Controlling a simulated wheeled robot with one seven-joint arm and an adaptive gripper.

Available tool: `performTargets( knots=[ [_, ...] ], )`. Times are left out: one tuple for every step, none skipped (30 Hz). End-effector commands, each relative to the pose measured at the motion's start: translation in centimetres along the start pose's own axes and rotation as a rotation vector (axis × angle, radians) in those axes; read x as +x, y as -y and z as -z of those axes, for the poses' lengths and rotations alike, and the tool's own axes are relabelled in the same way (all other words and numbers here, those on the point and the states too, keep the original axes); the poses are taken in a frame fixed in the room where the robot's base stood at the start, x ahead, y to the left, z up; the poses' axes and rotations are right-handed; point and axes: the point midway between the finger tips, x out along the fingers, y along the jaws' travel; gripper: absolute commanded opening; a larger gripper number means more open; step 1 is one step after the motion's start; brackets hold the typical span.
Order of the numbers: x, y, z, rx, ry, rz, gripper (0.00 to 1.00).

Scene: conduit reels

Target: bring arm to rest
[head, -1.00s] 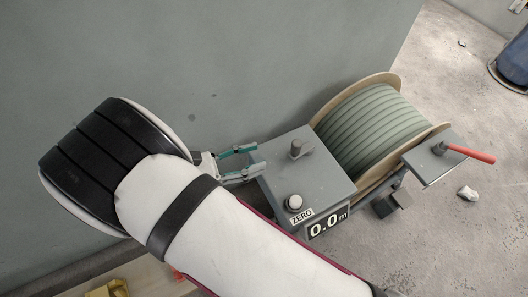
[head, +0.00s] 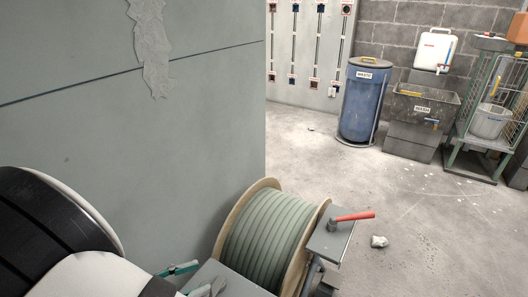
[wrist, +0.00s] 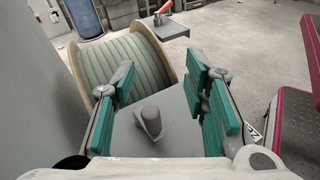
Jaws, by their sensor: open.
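My gripper (wrist: 162,112) is open and empty, with teal pads on its fingers. In the wrist view a grey box top with a grey knob (wrist: 150,122) lies beyond and between the fingers. In the head view only part of my gripper (head: 190,278) shows at the bottom edge, next to the grey box top (head: 235,282). My white and black arm fills the lower left of the head view.
A reel of grey-green conduit (head: 268,232) stands beside the box, with a red-handled crank (head: 350,216) on its right. A grey wall panel (head: 150,130) is close on the left. A blue waste bin (head: 362,105) and wash basin (head: 422,108) stand farther back. Open floor lies between.

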Motion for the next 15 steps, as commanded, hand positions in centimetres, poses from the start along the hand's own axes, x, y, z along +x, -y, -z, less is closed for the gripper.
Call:
performTargets(
  knots=[
    [1.7,-0.2,-2.3,0.042,-0.039,0.072,0.41],
    [2.6,-0.2,-3.4,0.064,-0.060,0.111,0.41],
    [3.8,-0.1,-5.0,0.094,-0.086,0.162,0.41],
    [4.7,0.1,-6.0,0.118,-0.105,0.200,0.41],
    [5.5,0.3,-7.1,0.143,-0.125,0.237,0.41],
    [6.7,0.7,-8.5,0.175,-0.150,0.287,0.41],
    [7.5,1.0,-9.5,0.200,-0.168,0.325,0.41],
    [8.3,1.4,-10.5,0.227,-0.186,0.361,0.41],
    [9.4,2.0,-11.8,0.263,-0.211,0.410,0.41],
    [10.2,2.5,-12.8,0.290,-0.228,0.445,0.41],
    [10.9,3.0,-13.7,0.317,-0.245,0.482,0.41],
    [11.9,3.8,-14.9,0.355,-0.268,0.529,0.41],
    [12.6,4.4,-15.7,0.386,-0.285,0.564,0.41],
    [13.2,5.1,-16.5,0.415,-0.301,0.598,0.41],
    [14.1,6.0,-17.6,0.455,-0.321,0.643,0.41]
  ],
)
